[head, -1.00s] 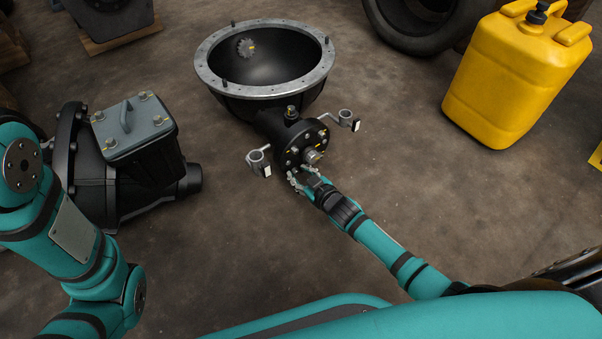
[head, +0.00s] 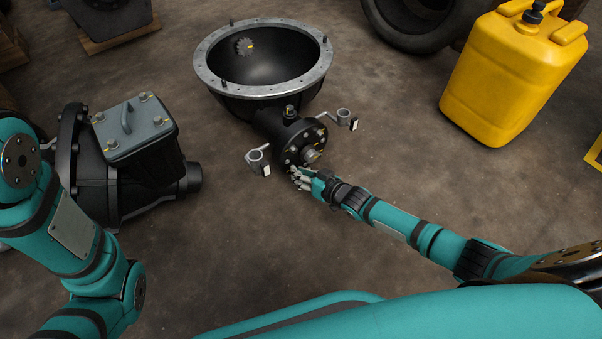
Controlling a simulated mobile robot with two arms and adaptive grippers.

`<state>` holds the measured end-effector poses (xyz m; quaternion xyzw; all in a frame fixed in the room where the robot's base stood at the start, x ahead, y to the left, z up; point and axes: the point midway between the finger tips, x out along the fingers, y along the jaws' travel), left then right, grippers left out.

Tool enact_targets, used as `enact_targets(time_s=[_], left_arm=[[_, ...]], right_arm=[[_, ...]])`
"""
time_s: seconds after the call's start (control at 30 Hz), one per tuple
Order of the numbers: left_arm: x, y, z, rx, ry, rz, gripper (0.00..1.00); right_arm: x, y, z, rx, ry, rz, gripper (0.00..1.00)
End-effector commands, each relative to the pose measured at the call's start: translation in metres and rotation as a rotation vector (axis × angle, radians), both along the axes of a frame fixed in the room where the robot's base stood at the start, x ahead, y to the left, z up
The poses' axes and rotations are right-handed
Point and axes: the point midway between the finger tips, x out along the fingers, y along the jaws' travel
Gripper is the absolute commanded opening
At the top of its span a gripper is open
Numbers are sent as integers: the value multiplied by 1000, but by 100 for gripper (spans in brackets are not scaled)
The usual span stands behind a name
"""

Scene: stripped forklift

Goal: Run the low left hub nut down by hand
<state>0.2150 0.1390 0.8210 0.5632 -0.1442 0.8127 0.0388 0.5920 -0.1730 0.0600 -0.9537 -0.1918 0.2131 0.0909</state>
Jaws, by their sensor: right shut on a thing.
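The black hub (head: 291,137) is the flanged end of a dark housing on the floor, with a ring of nuts around a central shaft stub (head: 311,156). Several nuts carry yellow marks. My right gripper (head: 294,172) is at the low left edge of the hub's face, its fingers shut on the low left hub nut. The fingers mostly hide that nut. My left arm comes in from the left, but its gripper is out of the picture.
A wide bowl-shaped housing with a grey rim (head: 205,78) adjoins the hub. Two bracketed cups (head: 256,158) flank it. A black gearbox with a grey cover (head: 134,127) stands left, a yellow canister (head: 510,75) right, and a tyre (head: 415,30) behind. Floor right of the hub is clear.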

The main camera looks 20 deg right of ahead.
Motion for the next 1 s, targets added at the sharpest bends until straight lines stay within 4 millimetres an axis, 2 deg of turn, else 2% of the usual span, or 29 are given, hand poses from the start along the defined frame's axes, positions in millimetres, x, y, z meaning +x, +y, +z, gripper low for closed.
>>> enact_targets(time_s=[0.1, 0.13, 0.27, 0.47, 0.57, 0.7, 0.9, 1.0], left_arm=[[0, 0, 0, 0, 0, 0, 65], [0, 0, 0, 0, 0, 0, 65], [0, 0, 0, 0, 0, 0, 65], [0, 0, 0, 0, 0, 0, 65], [0, 0, 8, 0, 2, 0, 65], [1, 0, 31, 0, 4, 0, 65], [-1, 0, 34, 0, -3, 0, 65], [-1, 0, 34, 0, -3, 0, 65]], right_arm=[[1, 3, 2, 5, -5, 3, 0], [1, 4, 2, 4, -5, 3, 15], [1, 4, 2, 3, -5, 4, 31], [0, 3, 2, 0, -4, 3, 31], [0, 4, 4, -30, -14, 2, 31], [-2, 6, 7, -196, -70, -2, 31], [-1, 4, 1, -424, -155, 0, 31], [-1, 3, 0, -470, -170, 2, 31]])
